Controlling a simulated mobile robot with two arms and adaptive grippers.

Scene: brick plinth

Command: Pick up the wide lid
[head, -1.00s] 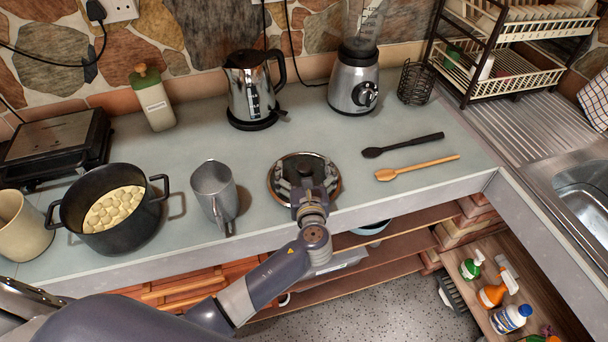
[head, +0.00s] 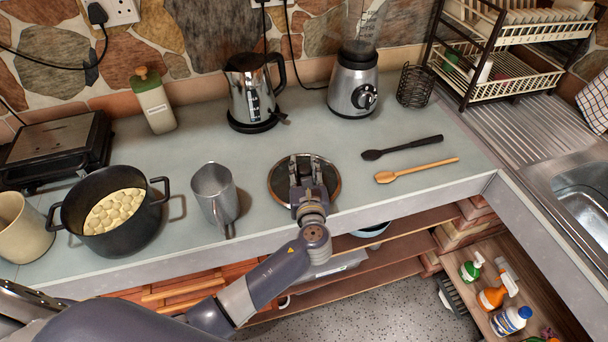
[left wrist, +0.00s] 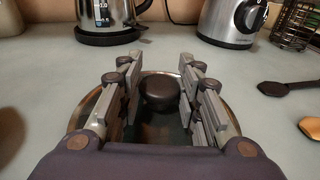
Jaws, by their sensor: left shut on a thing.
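The wide lid (head: 333,186) is a round glass lid with a metal rim, lying on the counter between the metal jug and the spoons. In the left wrist view its dark round knob (left wrist: 160,91) stands upright between my fingers, and the rim (left wrist: 236,108) shows around them. My left gripper (head: 303,163) is over the lid, shut on it at the knob, with one finger on each side. In the left wrist view the gripper (left wrist: 160,85) hides part of the lid. The lid seems to rest on the counter. My right gripper is not in view.
A metal jug (head: 213,190) and a black pot (head: 108,235) stand to the left. A kettle (head: 250,88) and a blender (head: 353,88) stand behind. A black spoon (head: 402,147) and a wooden spoon (head: 417,170) lie to the right. The counter's front edge is close.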

